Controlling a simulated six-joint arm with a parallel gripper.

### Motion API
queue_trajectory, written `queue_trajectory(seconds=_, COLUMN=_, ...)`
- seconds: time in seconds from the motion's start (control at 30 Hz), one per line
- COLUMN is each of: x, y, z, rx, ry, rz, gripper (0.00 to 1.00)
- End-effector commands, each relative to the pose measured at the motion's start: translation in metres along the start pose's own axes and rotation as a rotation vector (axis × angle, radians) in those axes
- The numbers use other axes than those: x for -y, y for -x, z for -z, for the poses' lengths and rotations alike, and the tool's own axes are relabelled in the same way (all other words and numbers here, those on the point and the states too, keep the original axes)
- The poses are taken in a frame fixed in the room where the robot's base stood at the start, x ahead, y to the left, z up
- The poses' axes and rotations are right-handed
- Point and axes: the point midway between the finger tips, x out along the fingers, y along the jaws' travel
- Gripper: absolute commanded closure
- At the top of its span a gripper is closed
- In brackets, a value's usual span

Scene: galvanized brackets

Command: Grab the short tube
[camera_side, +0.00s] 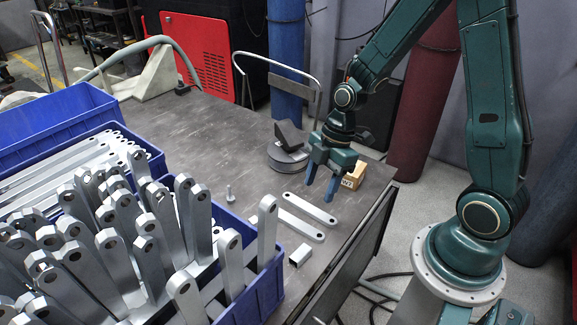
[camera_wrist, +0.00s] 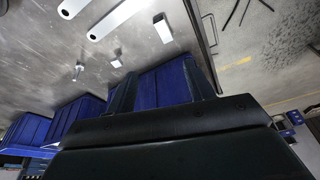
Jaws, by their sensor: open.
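The short tube (camera_side: 300,254) is a small grey square tube lying on the dark table near its right edge, beside the blue bin. In the wrist view the short tube (camera_wrist: 161,30) shows its dark open end at the top. My gripper (camera_side: 320,191) is open and empty, with blue fingers pointing down above the far part of the table, beyond the flat bars. It is well apart from the tube. In the wrist view my gripper (camera_wrist: 160,78) shows as dark fingers below the tube.
Two flat bars (camera_side: 308,208) lie between gripper and tube. A small block (camera_side: 253,221) and upright bolt (camera_side: 230,193) stand left. A blue bin (camera_side: 262,297) full of brackets borders the tube. A wooden block (camera_side: 354,176) sits behind the gripper.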

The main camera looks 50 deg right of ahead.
Motion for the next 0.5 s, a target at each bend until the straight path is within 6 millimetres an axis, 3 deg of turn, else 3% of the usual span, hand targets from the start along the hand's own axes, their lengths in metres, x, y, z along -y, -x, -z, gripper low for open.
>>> queue_trajectory(seconds=0.2, x=-0.001, y=-0.041, z=-0.012, rx=-0.054, ry=0.131, rz=0.056, gripper=0.47)
queue_trajectory(seconds=0.5, x=0.0, y=-0.066, z=-0.018, rx=-0.097, ry=0.222, rz=0.076, gripper=0.47)
